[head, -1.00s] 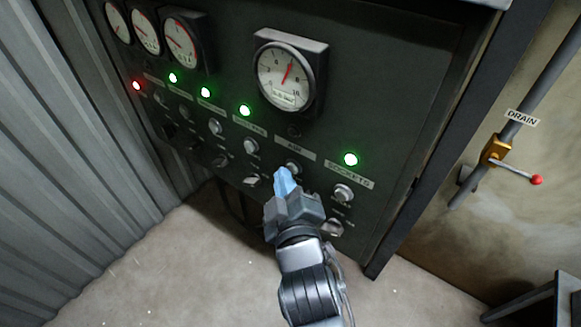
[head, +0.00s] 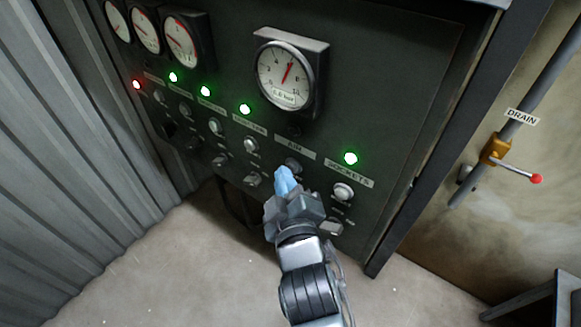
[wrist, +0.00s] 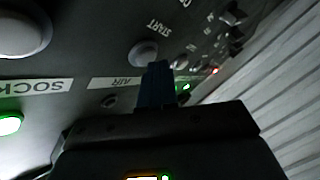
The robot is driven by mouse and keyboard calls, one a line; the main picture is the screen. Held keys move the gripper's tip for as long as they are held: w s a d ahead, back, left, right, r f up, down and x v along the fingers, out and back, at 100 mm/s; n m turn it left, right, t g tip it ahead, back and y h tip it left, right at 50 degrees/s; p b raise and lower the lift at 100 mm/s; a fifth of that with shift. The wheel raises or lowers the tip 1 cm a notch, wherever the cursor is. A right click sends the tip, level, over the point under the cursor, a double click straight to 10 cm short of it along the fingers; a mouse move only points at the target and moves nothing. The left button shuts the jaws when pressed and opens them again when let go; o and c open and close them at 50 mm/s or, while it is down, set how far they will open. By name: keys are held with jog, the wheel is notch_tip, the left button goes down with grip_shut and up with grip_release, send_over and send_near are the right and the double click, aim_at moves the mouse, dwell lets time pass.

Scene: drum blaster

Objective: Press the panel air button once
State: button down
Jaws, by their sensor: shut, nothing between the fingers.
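The air button (head: 293,164) is a small round knob under the AIR label (head: 295,147) on the dark control panel. It also shows in the wrist view (wrist: 143,52), just beyond and left of the fingertips. My gripper (head: 285,176) is shut and empty, with its blue fingers pointing at the panel just below and left of the button in the head view. The fingers also show in the wrist view (wrist: 157,84). I cannot tell whether the tips touch the button or panel. The lamp above the AIR label (head: 294,131) is dark.
The SOCKETS button (head: 343,191) is close on the right, under a lit green lamp (head: 351,158). Similar buttons and switches run to the left. A large gauge (head: 286,76) stands out above. A drain valve with a red-tipped lever (head: 515,171) is on the right wall.

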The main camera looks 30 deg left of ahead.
jog(key=shift+s, duration=0.6)
jog(key=shift+s, duration=0.1)
jog(key=shift+s+a+b, duration=0.2)
jog(key=shift+s+b, duration=1.15)
jog(key=shift+s, duration=1.05)
